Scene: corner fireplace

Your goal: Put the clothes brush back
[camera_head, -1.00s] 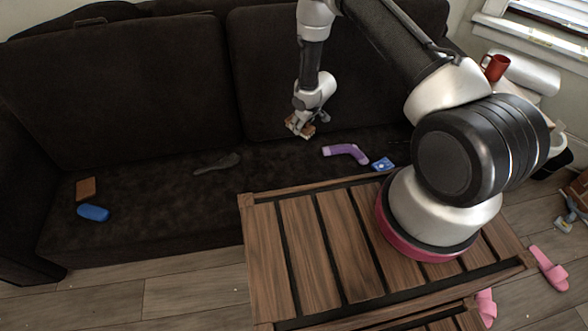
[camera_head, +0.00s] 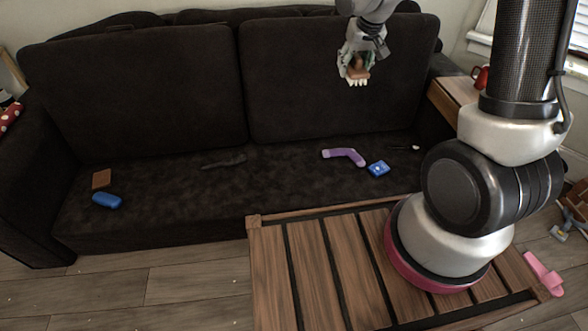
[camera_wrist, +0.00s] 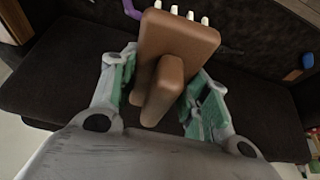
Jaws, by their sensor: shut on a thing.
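My gripper (camera_head: 357,62) is shut on the clothes brush (camera_head: 356,74), a brown wooden block with a grip and white bristle tufts. It holds the brush in the air in front of the sofa's right back cushion, clear of the seat. In the wrist view the brush's brown back and grip (camera_wrist: 178,48) show between the green-padded fingers. A few white tufts stick out past its far edge; the rest of the bristles are hidden.
The dark sofa seat (camera_head: 180,195) holds a brown block (camera_head: 101,179), a blue case (camera_head: 107,201), a dark long item (camera_head: 224,162), a purple sock-like item (camera_head: 345,156) and a blue packet (camera_head: 378,168). A slatted wooden table (camera_head: 325,265) stands in front. A red mug (camera_head: 481,77) sits at right.

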